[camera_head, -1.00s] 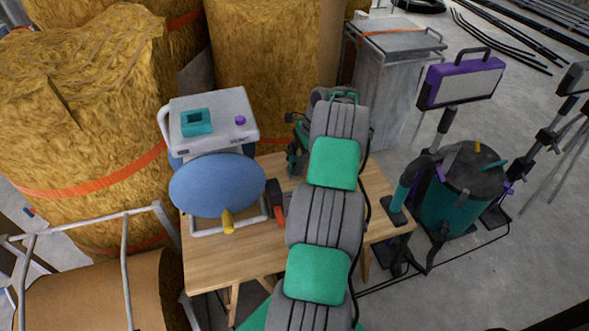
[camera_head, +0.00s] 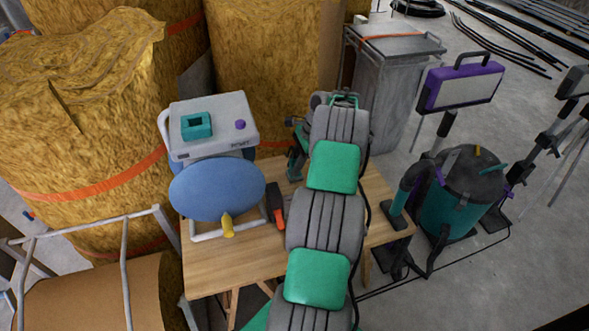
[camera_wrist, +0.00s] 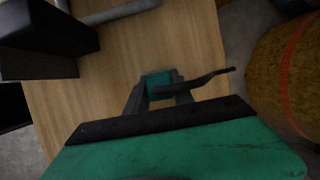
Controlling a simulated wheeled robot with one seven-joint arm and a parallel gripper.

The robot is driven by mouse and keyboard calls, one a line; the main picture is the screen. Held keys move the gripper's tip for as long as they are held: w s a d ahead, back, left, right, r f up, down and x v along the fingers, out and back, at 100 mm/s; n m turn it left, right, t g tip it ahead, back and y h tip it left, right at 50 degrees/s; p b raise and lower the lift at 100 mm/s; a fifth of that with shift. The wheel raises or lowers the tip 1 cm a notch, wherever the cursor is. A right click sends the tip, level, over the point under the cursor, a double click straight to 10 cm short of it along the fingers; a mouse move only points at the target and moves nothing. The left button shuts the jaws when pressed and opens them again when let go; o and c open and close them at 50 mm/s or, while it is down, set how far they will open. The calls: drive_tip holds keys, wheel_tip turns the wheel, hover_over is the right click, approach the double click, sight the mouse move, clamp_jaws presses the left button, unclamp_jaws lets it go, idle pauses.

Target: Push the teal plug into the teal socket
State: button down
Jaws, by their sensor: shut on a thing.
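The teal socket (camera_head: 197,126) is a square block with a dark opening on top of a pale grey box (camera_head: 235,108) at the back left of the table, in the head view. In the wrist view my gripper (camera_wrist: 159,92) is shut on the teal plug (camera_wrist: 158,80), with a dark cable tail (camera_wrist: 205,80) running off to the right. The plug is over the wooden tabletop, apart from the socket, which is not seen in the wrist view. In the head view my arm's end is to the right of the grey box, and the plug cannot be made out.
The wooden table (camera_head: 210,270) also carries a blue oval pad (camera_head: 217,189), a yellow-tipped part (camera_head: 228,225) and an orange-and-black tool (camera_head: 275,203). Insulation rolls (camera_head: 75,120) crowd the left and back. A teal bucket-like machine (camera_head: 448,210) stands at right.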

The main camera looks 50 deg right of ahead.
wheel_tip(320, 180, up, 18)
drive_tip(key=p, duration=1)
